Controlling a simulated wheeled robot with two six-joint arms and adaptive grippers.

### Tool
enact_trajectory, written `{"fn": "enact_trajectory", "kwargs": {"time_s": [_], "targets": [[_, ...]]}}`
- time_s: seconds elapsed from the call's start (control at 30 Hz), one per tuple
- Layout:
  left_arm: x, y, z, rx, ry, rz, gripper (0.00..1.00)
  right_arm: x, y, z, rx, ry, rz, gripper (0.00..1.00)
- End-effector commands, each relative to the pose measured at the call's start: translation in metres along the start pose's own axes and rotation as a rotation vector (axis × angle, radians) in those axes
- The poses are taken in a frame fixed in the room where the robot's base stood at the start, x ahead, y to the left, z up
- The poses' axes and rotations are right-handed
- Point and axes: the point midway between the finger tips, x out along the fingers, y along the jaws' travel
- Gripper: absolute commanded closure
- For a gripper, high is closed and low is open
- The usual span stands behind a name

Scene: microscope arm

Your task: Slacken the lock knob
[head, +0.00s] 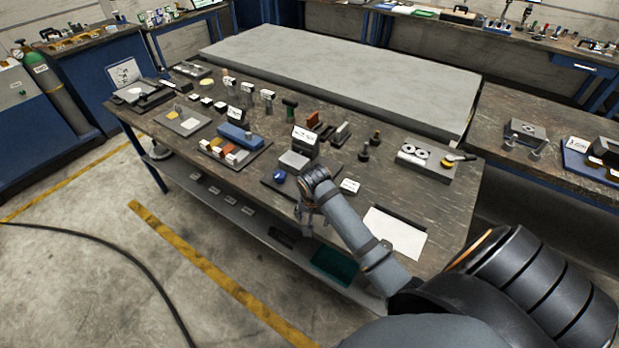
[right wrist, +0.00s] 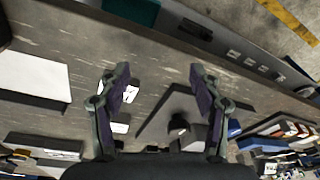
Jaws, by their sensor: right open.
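A round blue knob (head: 279,177), which I take to be the lock knob, sits on a dark base plate near the front edge of the bench, in front of a grey block (head: 295,160). My right gripper (head: 308,214) is to the right of the knob and nearer to me, over the bench's front edge. In the right wrist view its two fingers (right wrist: 160,84) are spread, with nothing between them. The dark plate (right wrist: 172,103) shows there beyond the fingers. A small blue patch (right wrist: 234,128) beside the right finger may be the knob; I cannot tell. My left gripper is out of view.
A white sheet (head: 394,233) lies to the right on the bench (head: 445,205). A blue box (head: 238,136) and coloured blocks stand to the left. A small lettered sign (head: 304,138) stands behind the grey block. A green bin (head: 335,264) sits on the lower shelf.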

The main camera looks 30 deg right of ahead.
Motion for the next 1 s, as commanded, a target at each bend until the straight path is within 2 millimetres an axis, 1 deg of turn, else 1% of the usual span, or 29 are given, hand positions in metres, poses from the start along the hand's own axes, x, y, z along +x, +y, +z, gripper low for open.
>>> {"fn": "enact_trajectory", "kwargs": {"time_s": [0.03, 0.17, 0.2, 0.27, 0.3, 0.4, 0.43, 0.5, 0.6, 0.73, 0.87, 1.0], "targets": [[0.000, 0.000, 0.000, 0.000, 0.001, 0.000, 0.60, -0.001, -0.006, -0.017, 0.076, -0.004, 0.008, 0.36], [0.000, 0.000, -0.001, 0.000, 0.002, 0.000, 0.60, -0.008, -0.021, -0.062, 0.345, -0.033, 0.040, 0.36], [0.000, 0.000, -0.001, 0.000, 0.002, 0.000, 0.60, -0.013, -0.026, -0.078, 0.444, -0.043, 0.052, 0.36], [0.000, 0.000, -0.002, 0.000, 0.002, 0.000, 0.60, -0.024, -0.033, -0.102, 0.603, -0.062, 0.070, 0.36], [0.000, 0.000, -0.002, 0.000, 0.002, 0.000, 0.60, -0.032, -0.036, -0.118, 0.713, -0.074, 0.084, 0.36], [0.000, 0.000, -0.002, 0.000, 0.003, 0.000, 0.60, -0.054, -0.043, -0.148, 0.951, -0.109, 0.114, 0.36], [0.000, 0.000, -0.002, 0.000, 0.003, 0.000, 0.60, -0.059, -0.044, -0.155, 1.006, -0.116, 0.123, 0.36], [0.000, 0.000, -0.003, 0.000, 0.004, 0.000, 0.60, -0.068, -0.045, -0.164, 1.098, -0.132, 0.138, 0.36], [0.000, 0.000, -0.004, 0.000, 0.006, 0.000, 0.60, -0.075, -0.046, -0.170, 1.162, -0.143, 0.147, 0.36], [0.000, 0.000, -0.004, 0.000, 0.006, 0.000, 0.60, -0.074, -0.046, -0.170, 1.173, -0.145, 0.151, 0.36], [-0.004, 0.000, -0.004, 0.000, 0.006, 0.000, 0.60, -0.061, -0.045, -0.167, 1.171, -0.145, 0.153, 0.36], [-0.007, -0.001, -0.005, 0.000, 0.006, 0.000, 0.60, -0.032, -0.044, -0.161, 1.170, -0.145, 0.154, 0.36]]}}
